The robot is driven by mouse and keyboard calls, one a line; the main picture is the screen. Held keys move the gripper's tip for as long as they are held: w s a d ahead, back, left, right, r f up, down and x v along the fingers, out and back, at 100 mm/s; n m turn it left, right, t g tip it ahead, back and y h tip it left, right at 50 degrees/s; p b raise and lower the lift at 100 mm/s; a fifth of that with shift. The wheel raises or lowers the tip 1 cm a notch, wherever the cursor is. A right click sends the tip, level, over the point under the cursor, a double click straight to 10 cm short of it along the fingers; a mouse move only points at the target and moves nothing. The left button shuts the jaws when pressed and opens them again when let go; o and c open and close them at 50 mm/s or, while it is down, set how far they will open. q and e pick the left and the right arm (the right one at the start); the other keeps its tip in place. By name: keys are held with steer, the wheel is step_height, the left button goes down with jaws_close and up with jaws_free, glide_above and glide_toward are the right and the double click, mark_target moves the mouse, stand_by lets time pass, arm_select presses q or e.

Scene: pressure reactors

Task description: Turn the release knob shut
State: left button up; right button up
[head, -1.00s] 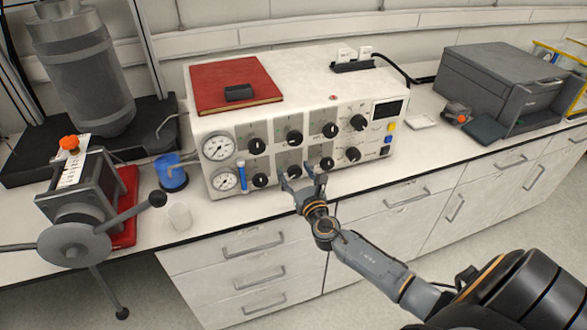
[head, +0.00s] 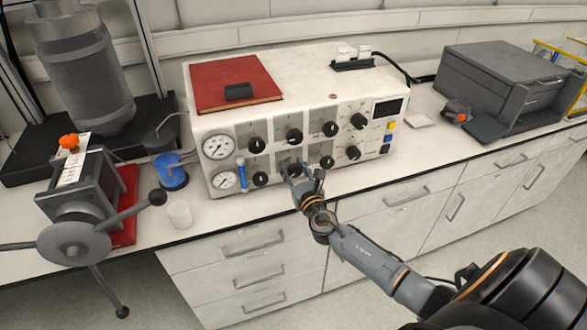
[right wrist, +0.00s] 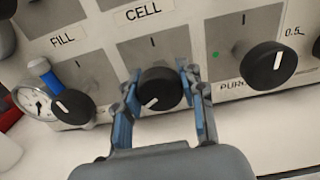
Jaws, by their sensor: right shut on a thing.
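The release knob (right wrist: 158,88) is a round black knob with a white pointer line, in the middle of the lower row on the white control panel. I take it for the release knob by its place, as its own label is hidden. Its pointer aims down and left, while the panel mark above it is upright. My right gripper (right wrist: 158,108) has its blue-padded fingers on either side of this knob and is shut on it. In the head view my right gripper (head: 304,178) covers most of the knob. My left gripper is out of view.
The purge knob (right wrist: 262,66) is close on the right, and another lower knob (right wrist: 73,106) is on the left below FILL. Two gauges (head: 217,147) and a blue cylinder (head: 242,174) sit at the panel's left. A red book (head: 225,75) lies on top.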

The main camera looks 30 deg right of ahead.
steer(key=m+b, duration=0.1)
steer(key=m, duration=0.2)
steer(key=shift+f+b, duration=0.15)
steer(key=shift+b, duration=0.15)
steer(key=m+b, duration=0.1)
steer(key=m, duration=0.1)
steer(key=shift+m, duration=0.3)
steer(key=m+b, duration=0.1)
steer(key=m, duration=0.2)
steer(key=shift+m, duration=0.4)
steer(key=m+b, duration=0.1)
steer(key=m, duration=0.1)
steer(key=shift+m, duration=0.3)
steer(key=m, duration=0.5)
steer(key=shift+m, duration=0.3)
steer(key=m, duration=0.6)
steer(key=shift+m, duration=0.3)
